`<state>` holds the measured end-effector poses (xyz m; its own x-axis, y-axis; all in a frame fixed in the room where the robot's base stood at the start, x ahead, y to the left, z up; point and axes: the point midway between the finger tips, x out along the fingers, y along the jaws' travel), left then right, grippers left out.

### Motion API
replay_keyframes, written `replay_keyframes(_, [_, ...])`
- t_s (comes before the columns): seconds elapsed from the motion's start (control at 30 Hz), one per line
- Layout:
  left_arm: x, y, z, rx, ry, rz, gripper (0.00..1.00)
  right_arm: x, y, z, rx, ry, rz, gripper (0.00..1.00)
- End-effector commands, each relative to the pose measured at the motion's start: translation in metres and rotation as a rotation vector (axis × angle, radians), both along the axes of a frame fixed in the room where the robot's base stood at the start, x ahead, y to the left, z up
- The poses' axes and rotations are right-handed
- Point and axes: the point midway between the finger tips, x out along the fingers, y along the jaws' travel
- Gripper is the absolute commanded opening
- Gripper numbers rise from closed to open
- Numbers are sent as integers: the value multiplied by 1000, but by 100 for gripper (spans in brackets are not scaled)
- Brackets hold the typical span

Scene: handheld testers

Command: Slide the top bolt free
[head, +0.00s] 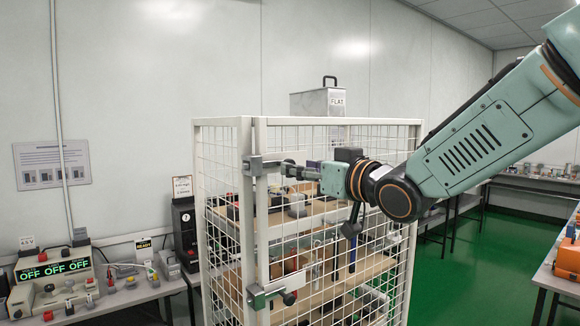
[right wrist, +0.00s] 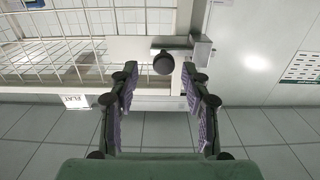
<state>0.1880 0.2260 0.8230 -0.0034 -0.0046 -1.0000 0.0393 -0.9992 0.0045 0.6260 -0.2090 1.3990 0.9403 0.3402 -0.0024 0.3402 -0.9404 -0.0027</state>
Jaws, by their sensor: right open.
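The top bolt (head: 268,163) is a grey metal bolt on the front corner post of a white wire-mesh cage (head: 247,210). In the right wrist view its dark round knob (right wrist: 163,62) shows between and just beyond the fingertips, beside a grey bracket. My right gripper (head: 292,170) reaches in from the right at the bolt's height. In the right wrist view its fingers (right wrist: 160,78) are spread, with nothing between the pads. Whether a finger touches the knob I cannot tell. A similar lower bolt (head: 270,295) sits further down the same post. My left gripper is out of view.
Wooden shelves (head: 340,283) with tools stand inside the cage. A bench at left holds a tester reading OFF (head: 55,268) and a black unit (head: 185,230). Green floor (head: 500,255) is clear at right.

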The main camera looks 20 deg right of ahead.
Motion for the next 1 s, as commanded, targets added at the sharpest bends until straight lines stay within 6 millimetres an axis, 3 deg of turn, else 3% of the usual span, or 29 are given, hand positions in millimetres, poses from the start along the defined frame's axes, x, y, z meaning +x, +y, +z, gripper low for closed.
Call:
replay_keyframes(0.3, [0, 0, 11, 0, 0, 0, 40, 39, 14, 1, -1, 0, 1, 48])
replay_keyframes(0.67, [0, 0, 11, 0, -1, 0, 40, 44, 16, 1, 1, -1, 1, 48])
replay_keyframes(1.0, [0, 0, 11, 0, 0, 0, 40, 43, 16, 1, 1, 0, 1, 20])
